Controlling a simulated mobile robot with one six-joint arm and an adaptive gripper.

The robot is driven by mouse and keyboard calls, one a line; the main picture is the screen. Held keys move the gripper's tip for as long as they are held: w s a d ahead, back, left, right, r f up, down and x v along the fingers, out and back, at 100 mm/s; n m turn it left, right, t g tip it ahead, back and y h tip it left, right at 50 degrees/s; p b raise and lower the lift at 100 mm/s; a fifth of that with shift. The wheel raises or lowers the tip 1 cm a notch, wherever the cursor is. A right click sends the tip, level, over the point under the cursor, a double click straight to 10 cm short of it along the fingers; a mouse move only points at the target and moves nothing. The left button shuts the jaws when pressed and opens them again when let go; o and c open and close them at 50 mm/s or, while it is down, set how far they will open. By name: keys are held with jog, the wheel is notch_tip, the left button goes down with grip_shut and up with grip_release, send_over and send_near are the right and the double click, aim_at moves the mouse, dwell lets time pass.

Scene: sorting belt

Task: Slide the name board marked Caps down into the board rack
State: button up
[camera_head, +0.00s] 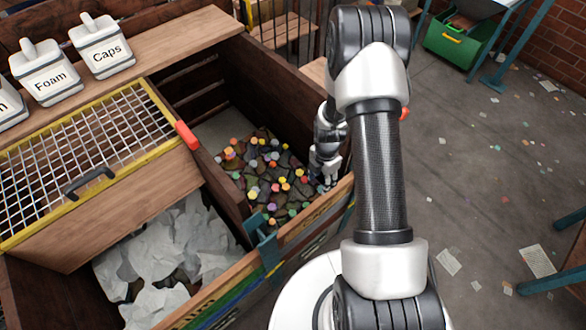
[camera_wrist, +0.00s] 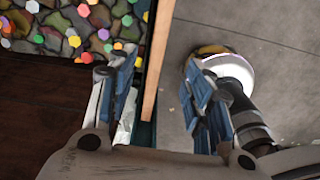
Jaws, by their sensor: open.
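My gripper (camera_head: 325,172) is at the front right of the bin of coloured caps, partly hidden by my arm. In the wrist view my gripper (camera_wrist: 158,66) is open, with a wooden edge (camera_wrist: 157,62) showing between its fingers; I cannot tell whether they touch it. A wooden front board (camera_head: 316,213) below my gripper bears dark marks too small to read. I cannot make out the board rack for certain.
A wire grid (camera_head: 90,140) with a yellow frame lies at left. The caps bin (camera_head: 206,185) has high wooden walls. White sheets (camera_head: 160,255) fill the nearer bin. Open floor (camera_head: 480,170) lies at right.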

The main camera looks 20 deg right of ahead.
aim_at(317, 203)
jog(key=shift+n, duration=0.3)
jog(key=f+b, duration=0.2)
jog(key=f, duration=0.7)
jog(key=f+b, duration=0.1)
jog(key=f, duration=0.8)
jog(key=shift+a+f+b, duration=0.2)
jog(key=shift+f+b, duration=0.05)
jog(key=shift+b, duration=0.1)
jog(key=shift+s, duration=0.1)
jog(key=shift+c, duration=0.3)
grip_shut()
dwell(0.3)
